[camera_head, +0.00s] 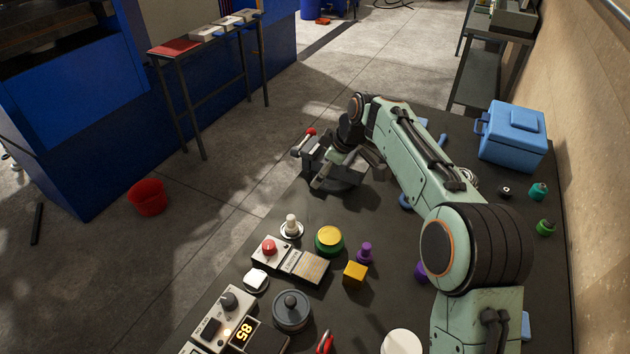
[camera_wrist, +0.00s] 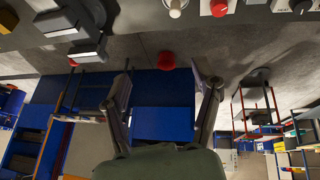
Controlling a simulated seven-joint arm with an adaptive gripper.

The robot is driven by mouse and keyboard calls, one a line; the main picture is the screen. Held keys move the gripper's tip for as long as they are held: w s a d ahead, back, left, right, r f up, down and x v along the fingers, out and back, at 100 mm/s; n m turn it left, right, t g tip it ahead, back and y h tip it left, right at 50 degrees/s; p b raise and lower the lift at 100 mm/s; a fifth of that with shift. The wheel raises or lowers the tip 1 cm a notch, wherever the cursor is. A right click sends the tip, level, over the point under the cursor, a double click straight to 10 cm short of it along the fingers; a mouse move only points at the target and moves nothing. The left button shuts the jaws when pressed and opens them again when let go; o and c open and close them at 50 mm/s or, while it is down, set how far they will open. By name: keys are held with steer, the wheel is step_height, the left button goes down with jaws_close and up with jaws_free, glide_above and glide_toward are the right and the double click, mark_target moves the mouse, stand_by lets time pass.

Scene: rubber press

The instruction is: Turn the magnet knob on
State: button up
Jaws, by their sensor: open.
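A black knob (camera_head: 229,299) stands on a light control box (camera_head: 207,325) with a lit 85 display, at the lower left of the table in the head view. A black knob on a light panel also shows at the top right edge of the wrist view (camera_wrist: 301,6). I cannot read a label that marks either as the magnet knob. My gripper (camera_wrist: 168,82) is open and empty, its two fingers wide apart. In the head view my gripper (camera_head: 322,178) is near the table's left edge, beside a dark clamp-like device (camera_head: 342,176), well beyond the control box.
A red-button box (camera_head: 300,264), white-topped knob (camera_head: 291,225), yellow-topped green button (camera_head: 329,238), yellow cube (camera_head: 355,272) and grey round lidded pot (camera_head: 291,309) crowd the near table. A red-tipped lever (camera_head: 310,132) rises behind my gripper. A blue cooler (camera_head: 513,140) stands at far right.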

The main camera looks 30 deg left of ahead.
steer(key=s+a+f+g, duration=0.1)
steer(key=s+a+f, duration=0.1)
steer(key=a+f, duration=0.3)
steer(key=n+g, duration=0.1)
steer(key=g, duration=0.2)
glide_above(270, 244)
steer(key=d, duration=0.2)
steer(key=shift+h, duration=0.3)
steer(key=f, duration=1.1)
steer(key=shift+w+f, duration=0.15)
steer(key=shift+w, duration=0.15)
steer(key=shift+t, duration=0.3)
steer(key=x, duration=0.6)
steer(key=shift+d, duration=0.1)
steer(key=c, duration=1.2)
